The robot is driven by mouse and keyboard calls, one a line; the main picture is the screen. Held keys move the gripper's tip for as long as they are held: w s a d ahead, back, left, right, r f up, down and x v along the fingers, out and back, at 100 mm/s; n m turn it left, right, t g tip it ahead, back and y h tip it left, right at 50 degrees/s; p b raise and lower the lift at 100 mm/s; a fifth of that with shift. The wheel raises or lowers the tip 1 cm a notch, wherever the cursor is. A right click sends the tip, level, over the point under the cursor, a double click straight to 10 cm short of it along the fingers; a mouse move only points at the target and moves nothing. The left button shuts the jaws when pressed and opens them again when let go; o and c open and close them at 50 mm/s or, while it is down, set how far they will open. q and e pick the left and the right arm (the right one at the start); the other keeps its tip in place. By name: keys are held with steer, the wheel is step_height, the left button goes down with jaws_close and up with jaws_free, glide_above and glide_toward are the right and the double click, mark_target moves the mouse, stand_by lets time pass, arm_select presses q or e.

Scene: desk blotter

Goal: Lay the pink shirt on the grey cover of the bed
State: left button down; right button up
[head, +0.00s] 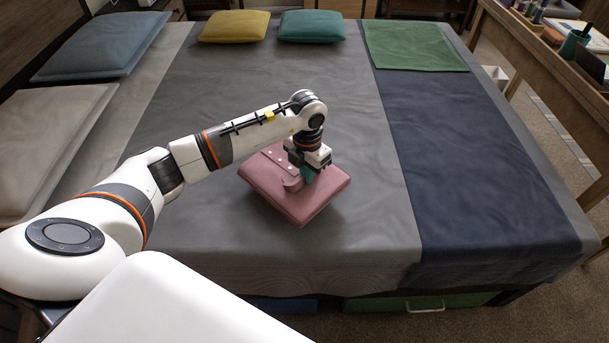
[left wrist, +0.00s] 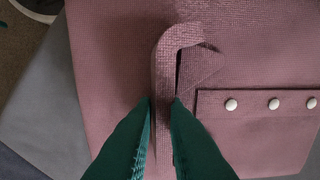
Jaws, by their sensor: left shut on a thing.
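The pink shirt (head: 318,200) is a folded, thick square with a row of light buttons. It is over the middle of the bed's grey cover (head: 200,225); I cannot tell whether its underside touches the cover. My left gripper (head: 307,178) comes down on it from above, its green fingers shut on the raised collar. In the left wrist view the fingers (left wrist: 160,130) stand on both sides of the collar band of the shirt (left wrist: 110,60), and the buttons are at the right. My right gripper is not in view.
A yellow cushion (head: 234,26) and a teal cushion (head: 312,26) lie at the bed's far end. A navy cover (head: 470,150) and a green cloth (head: 415,45) lie on the right. Blue (head: 105,45) and beige (head: 50,130) cushions are at the left. Grey cover around the shirt is clear.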

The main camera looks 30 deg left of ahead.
arm_select(q)
steer(key=shift+f, duration=1.7)
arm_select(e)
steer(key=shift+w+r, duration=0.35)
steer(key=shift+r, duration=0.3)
arm_select(q)
steer(key=shift+b, duration=0.3)
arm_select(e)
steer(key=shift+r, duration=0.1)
arm_select(q)
steer(key=c, duration=1.5)
jaws_free()
steer(key=shift+f, duration=0.1)
steer(key=shift+o, duration=0.2)
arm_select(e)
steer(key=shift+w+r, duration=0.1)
